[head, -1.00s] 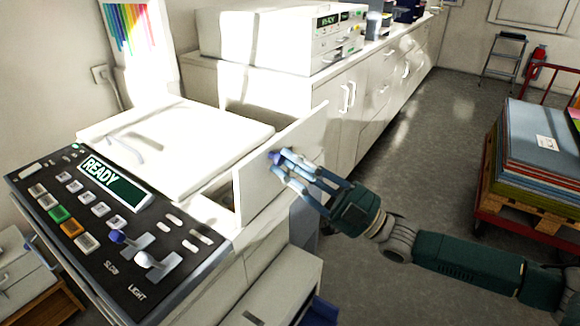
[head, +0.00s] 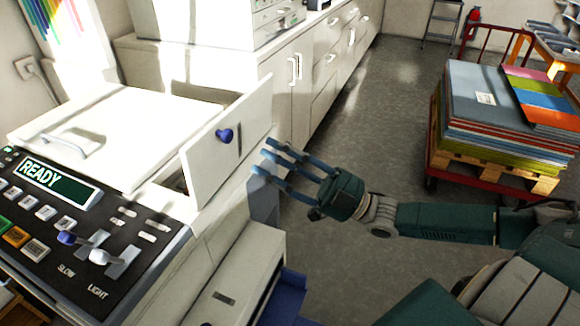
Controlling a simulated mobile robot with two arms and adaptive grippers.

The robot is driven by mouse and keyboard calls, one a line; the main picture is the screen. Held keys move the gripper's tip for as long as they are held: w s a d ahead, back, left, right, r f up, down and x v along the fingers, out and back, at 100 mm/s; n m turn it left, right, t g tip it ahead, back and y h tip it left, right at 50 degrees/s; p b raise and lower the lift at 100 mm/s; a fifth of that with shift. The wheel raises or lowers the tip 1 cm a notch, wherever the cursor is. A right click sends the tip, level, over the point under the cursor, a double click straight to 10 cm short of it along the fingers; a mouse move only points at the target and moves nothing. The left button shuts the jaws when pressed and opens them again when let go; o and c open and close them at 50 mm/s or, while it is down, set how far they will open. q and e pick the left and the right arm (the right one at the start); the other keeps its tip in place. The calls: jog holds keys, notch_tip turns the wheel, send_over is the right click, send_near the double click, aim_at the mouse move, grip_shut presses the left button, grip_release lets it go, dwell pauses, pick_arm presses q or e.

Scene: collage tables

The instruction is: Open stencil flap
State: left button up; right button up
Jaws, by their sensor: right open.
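The machine has a white side flap (head: 208,160) with a blue knob (head: 225,135) and a dark slot beside the knob. The flap stands away from the machine's body, with a dark gap behind its left end. My right gripper (head: 264,158) is to the right of the flap and a little below the knob. Its blue-grey fingers are spread and empty, and they look apart from the knob. The control panel (head: 80,218) shows a READY display (head: 58,183). My left gripper is out of view.
A white lid (head: 110,120) with a handle covers the machine's top. White cabinets (head: 315,90) run along the wall behind. A red cart (head: 475,165) with a pallet of coloured sheets stands at the right. Grey floor (head: 365,110) is clear between them.

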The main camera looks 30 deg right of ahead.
jog(key=shift+v, duration=2.2)
jog(key=shift+s+f, duration=0.1)
